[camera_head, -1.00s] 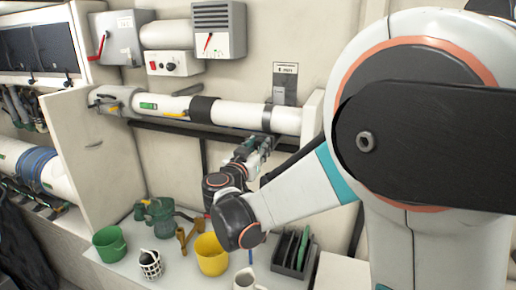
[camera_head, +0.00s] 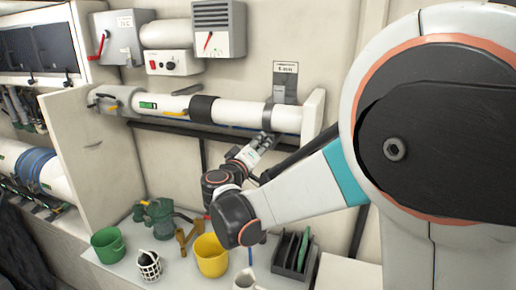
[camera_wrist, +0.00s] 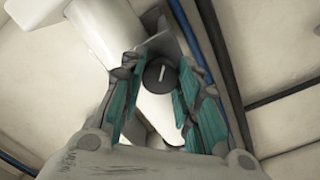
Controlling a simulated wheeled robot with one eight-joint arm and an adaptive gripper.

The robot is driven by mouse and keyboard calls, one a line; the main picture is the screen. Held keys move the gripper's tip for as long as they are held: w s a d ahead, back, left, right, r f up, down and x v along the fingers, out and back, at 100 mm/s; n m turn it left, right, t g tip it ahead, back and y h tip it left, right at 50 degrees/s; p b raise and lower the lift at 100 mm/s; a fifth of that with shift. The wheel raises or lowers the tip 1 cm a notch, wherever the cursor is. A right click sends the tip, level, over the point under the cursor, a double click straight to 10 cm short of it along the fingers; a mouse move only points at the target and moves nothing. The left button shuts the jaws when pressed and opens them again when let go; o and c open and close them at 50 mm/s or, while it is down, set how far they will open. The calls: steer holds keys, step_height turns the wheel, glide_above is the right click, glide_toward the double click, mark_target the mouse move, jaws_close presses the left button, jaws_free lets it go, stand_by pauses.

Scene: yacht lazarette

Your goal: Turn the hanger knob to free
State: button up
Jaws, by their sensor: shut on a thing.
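The hanger knob (camera_wrist: 159,73) is a dark round knob with a white pointer line, seen between my fingers in the wrist view. The line stands nearly upright in that picture, leaning slightly right at its top. My gripper (camera_wrist: 161,84) has its teal finger pads on both sides of the knob and is shut on it. In the head view my gripper (camera_head: 268,140) reaches up to the underside of the white pipe (camera_head: 240,112), below the grey hanger strap (camera_head: 268,116). The knob is hidden there. The free marking cannot be made out in either view.
A dark rail (camera_head: 200,128) runs along the wall beneath the pipe. Below, the bench holds a green bucket (camera_head: 108,245), a yellow bucket (camera_head: 211,256), a green pump (camera_head: 160,220) and a dark rack (camera_head: 290,255). A white side panel (camera_head: 85,155) stands at left.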

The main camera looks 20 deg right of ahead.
steer(key=n, duration=0.7)
steer(key=shift+b, duration=0.35)
steer(key=n, duration=0.7)
steer(key=shift+n, duration=0.3)
steer(key=n, duration=0.6)
steer(key=shift+b, duration=0.4)
steer(key=n, duration=0.5)
steer(key=shift+f+n, duration=0.1)
steer(key=shift+n, duration=0.2)
steer(key=o, duration=1.1)
